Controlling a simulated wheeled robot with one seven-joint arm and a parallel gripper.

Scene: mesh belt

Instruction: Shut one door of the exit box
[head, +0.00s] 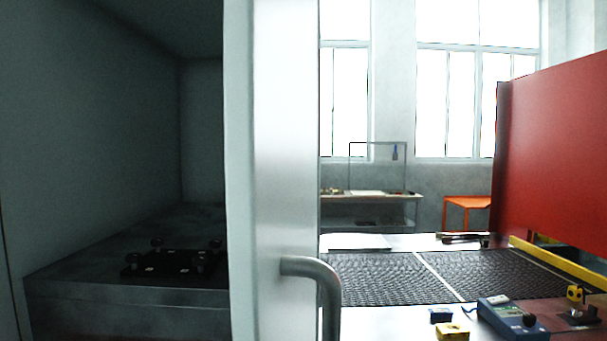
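A pale grey door or panel (286,130) stands upright in the middle of the head view, very close, with a curved metal bar handle (327,285) low on it. To its left is the open, dark inside of a grey box (90,120). I cannot tell for sure whether this is the exit box. The panel's hinge side and full width are not clear. My gripper is not in view.
A black plate with small knobs (170,262) lies on the box's grey floor. To the right are a dark mesh belt (385,279), a red panel (555,150), a yellow bar (550,262), a blue meter (508,315) and small yellow blocks (452,331). An orange stool (467,202) stands behind.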

